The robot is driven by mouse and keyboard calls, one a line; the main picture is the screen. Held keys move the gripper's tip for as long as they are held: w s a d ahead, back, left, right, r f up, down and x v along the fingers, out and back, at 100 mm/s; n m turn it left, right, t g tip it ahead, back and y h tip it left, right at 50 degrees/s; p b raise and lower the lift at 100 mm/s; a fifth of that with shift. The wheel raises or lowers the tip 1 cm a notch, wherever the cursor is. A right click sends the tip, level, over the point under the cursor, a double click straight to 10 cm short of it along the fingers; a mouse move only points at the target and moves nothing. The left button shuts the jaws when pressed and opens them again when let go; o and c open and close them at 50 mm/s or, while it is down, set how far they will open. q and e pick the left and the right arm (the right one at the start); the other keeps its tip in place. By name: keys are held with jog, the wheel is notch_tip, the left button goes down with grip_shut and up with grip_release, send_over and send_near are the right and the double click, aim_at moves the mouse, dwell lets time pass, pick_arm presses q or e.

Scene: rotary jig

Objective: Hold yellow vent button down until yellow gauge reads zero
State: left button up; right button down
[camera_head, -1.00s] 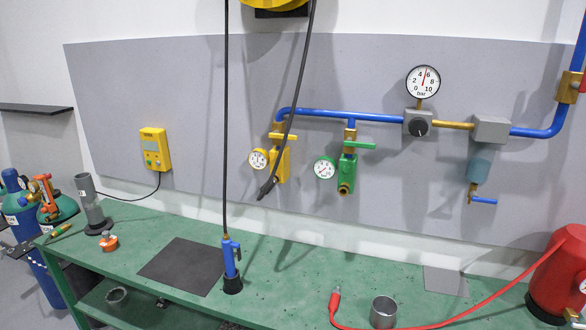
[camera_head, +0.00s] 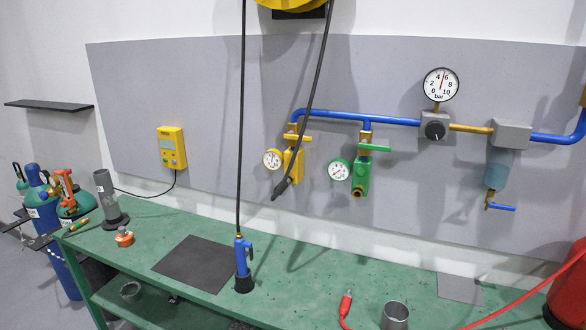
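The yellow valve block (camera_head: 292,163) is on the grey wall panel, below the blue pipe. The small white yellow-side gauge (camera_head: 272,159) sits at its left; its needle is too small to read. I cannot make out a separate vent button on the block. A black hose hangs across the block's front and ends just below it. A green valve block (camera_head: 362,175) with its own gauge (camera_head: 340,170) is to the right. Neither of my grippers shows in this view.
A green bench (camera_head: 330,275) runs below the panel. It bears a blue hose tool (camera_head: 242,264), a dark mat (camera_head: 194,262), a red-tipped lead (camera_head: 346,303) and a metal cup (camera_head: 395,314). A red tank (camera_head: 568,290) stands at right, gas cylinders (camera_head: 45,205) at left. A yellow box (camera_head: 171,148) hangs on the panel.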

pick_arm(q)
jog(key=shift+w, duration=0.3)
